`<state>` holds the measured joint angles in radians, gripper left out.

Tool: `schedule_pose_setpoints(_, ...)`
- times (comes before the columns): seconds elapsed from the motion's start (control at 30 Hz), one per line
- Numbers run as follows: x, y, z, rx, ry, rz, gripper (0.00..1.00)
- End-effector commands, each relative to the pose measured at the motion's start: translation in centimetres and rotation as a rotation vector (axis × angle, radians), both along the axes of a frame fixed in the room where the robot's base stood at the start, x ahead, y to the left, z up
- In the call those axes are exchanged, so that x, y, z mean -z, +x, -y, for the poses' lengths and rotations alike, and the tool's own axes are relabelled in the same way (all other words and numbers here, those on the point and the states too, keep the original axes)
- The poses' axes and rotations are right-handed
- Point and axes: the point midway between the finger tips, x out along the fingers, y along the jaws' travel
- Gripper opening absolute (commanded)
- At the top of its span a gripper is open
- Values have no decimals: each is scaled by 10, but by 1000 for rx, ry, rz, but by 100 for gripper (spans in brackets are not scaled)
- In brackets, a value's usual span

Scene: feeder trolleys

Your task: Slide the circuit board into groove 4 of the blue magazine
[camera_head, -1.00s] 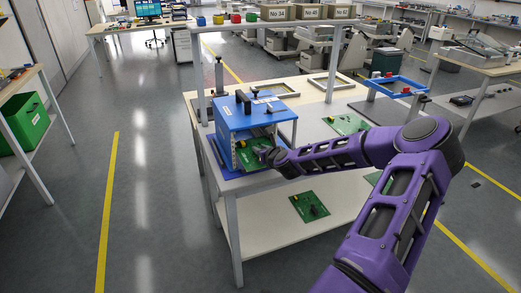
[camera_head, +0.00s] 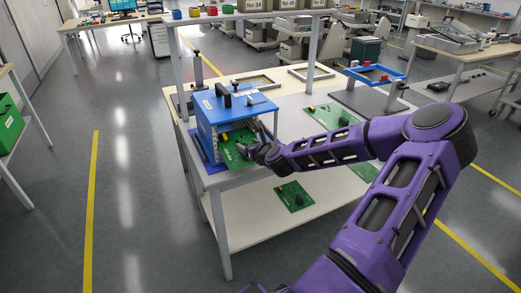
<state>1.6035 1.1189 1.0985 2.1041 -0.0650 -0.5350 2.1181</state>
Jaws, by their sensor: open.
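The blue magazine (camera_head: 207,113) stands on the near left end of the table, its open side facing right and toward me. A green circuit board (camera_head: 232,157) sits partly in its opening, with its outer part sticking out. Which groove it is in is too small to tell. My gripper (camera_head: 254,149) is open at the board's outer right edge. Its fingers are small and dark, and I cannot tell whether they touch the board.
Another green board (camera_head: 330,116) lies on the table (camera_head: 290,125) to the right. More boards lie on the lower shelf (camera_head: 250,222), one of them at its front (camera_head: 294,196). A blue frame (camera_head: 374,75) stands at the back right. A post of the rack rises behind the magazine.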

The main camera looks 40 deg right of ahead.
Motion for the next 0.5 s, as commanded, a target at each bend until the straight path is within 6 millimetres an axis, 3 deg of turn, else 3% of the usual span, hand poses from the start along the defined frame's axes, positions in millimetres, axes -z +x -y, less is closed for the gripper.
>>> schedule_pose_setpoints(0.2,-21,-47,-10,3,0,0,62)
schedule_pose_setpoints(0.5,-40,-92,-21,2,0,1,62)
